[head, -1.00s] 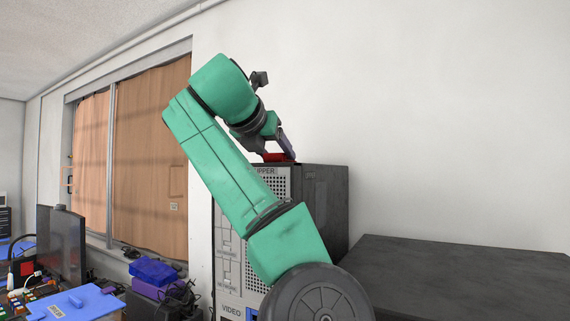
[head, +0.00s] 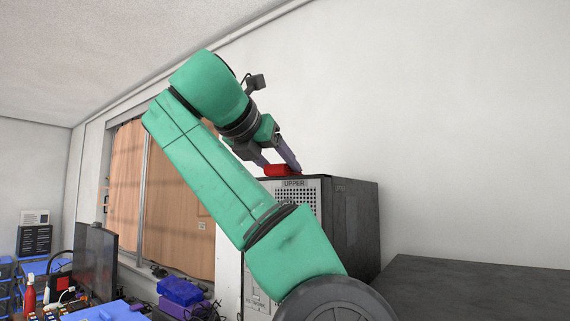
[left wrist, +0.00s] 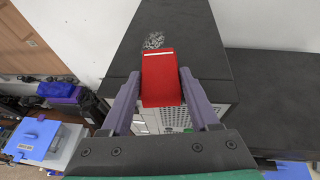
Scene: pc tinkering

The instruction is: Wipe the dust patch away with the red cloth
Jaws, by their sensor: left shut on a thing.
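My left gripper (head: 280,165) is shut on the red cloth (head: 283,170) at the top of the dark computer case (head: 350,215). In the left wrist view, the cloth (left wrist: 160,80) sits between the two purple fingers of the gripper (left wrist: 160,75), near the front edge of the case top (left wrist: 195,40). The dust patch (left wrist: 153,41) is a pale speckled spot just beyond the cloth's far edge. I cannot tell whether the cloth touches it. The dust patch does not show in the head view. My right gripper is in neither view.
A lower dark surface (head: 470,290) lies right of the case. A white wall (head: 430,120) stands behind. To the left are a monitor (head: 96,258), blue boxes (head: 180,291) and a window with brown panels (head: 170,200).

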